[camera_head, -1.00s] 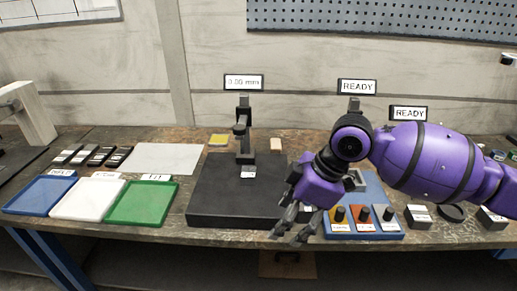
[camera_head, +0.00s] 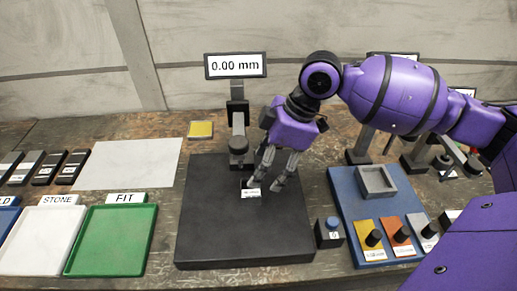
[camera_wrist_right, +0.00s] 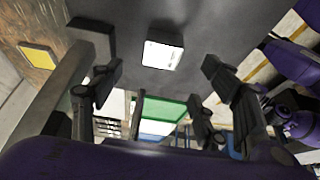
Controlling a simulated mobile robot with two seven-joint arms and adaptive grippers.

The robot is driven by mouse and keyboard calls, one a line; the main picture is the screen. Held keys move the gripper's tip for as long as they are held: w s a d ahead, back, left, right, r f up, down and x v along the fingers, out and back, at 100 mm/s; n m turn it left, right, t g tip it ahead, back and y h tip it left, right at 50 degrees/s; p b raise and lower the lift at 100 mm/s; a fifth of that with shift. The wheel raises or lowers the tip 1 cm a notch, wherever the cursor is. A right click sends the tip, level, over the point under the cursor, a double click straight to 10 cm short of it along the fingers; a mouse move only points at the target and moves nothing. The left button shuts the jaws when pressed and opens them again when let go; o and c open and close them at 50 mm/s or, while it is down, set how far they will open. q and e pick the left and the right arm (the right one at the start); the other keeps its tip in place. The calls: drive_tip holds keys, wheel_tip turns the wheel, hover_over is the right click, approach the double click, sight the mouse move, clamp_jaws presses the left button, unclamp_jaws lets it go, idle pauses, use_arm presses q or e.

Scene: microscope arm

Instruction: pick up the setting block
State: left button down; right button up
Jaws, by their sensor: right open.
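The setting block appears to be the small dark block with a white label (camera_head: 251,193) on the black base plate (camera_head: 210,235), below the gauge head (camera_head: 239,150). Its label text is too small to read. It also shows in the right wrist view as a white-labelled block (camera_wrist_right: 163,52), lying between and beyond the open fingers. My right gripper (camera_head: 265,187) is open, pointing down at the block's right side and partly covering it. No grip on the block shows. My left gripper is not in view.
The gauge display (camera_head: 236,65) reads 0.00 mm. A blue tray (camera_head: 345,205) with several knobbed pieces stands right of the plate, and a small block with a blue button (camera_head: 330,232) between them. A green tray (camera_head: 110,240) and white tray (camera_head: 45,240) lie left.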

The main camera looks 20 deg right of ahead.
sight(251, 191)
drive_tip(key=x, duration=0.6)
drive_tip(key=shift+s+a+f, duration=0.15)
drive_tip(key=shift+a+f, duration=0.1)
drive_tip(key=shift+f, duration=0.1)
drive_tip(key=shift+a+f, duration=0.15)
drive_tip(key=shift+f, duration=0.3)
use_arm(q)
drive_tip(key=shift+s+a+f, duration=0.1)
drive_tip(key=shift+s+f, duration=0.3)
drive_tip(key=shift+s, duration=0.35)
use_arm(e)
drive_tip(key=c, duration=0.4)
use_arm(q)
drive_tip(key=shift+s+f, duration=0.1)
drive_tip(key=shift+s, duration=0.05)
use_arm(e)
clamp_jaws()
